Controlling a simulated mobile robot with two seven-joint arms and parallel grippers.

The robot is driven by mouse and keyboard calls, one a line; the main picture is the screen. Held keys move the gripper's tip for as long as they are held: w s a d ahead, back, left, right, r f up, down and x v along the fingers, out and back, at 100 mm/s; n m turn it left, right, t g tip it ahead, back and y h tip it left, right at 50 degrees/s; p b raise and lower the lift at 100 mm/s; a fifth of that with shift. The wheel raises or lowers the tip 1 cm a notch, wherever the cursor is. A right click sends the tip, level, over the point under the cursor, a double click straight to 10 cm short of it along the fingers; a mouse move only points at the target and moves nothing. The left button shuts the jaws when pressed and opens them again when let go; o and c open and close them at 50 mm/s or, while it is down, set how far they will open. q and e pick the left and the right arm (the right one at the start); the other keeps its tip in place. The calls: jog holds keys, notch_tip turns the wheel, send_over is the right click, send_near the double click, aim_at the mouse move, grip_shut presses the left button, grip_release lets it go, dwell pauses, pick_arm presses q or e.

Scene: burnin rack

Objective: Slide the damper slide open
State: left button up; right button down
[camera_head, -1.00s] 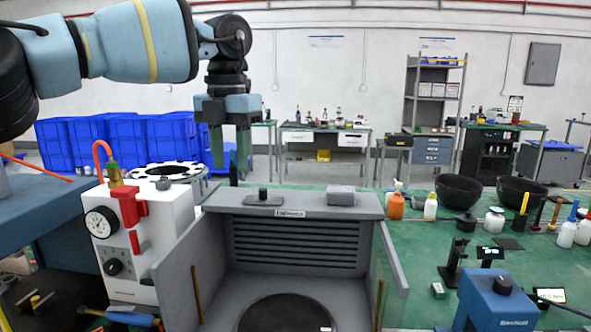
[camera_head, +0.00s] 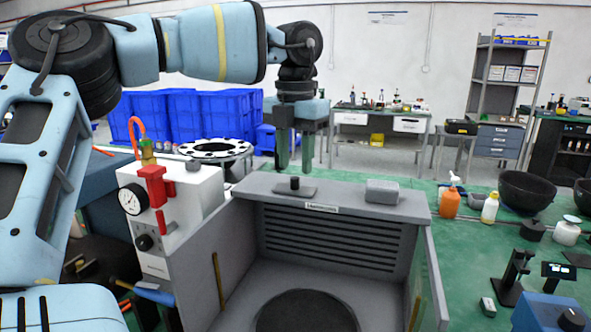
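The damper slide appears to be the small dark plate with an upright knob (camera_head: 295,187) on the top ledge of the grey open-fronted enclosure (camera_head: 240,188). My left gripper (camera_head: 295,168) points down with its two green-grey fingers apart and nothing between them. In the picture it is just above the knob, with the fingertips a little higher than the knob's top. I cannot tell how far it is from the knob in depth. My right gripper is not in view.
A grey block (camera_head: 382,192) sits on the same ledge to the right. A white gauge box with a red valve (camera_head: 185,200) stands at the enclosure's left. Bottles (camera_head: 450,203) and a black bowl (camera_head: 524,190) stand on the green bench at right.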

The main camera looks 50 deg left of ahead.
aim_at(295, 185)
pick_arm(q)
jog(key=shift+f, duration=1.45)
grip_shut()
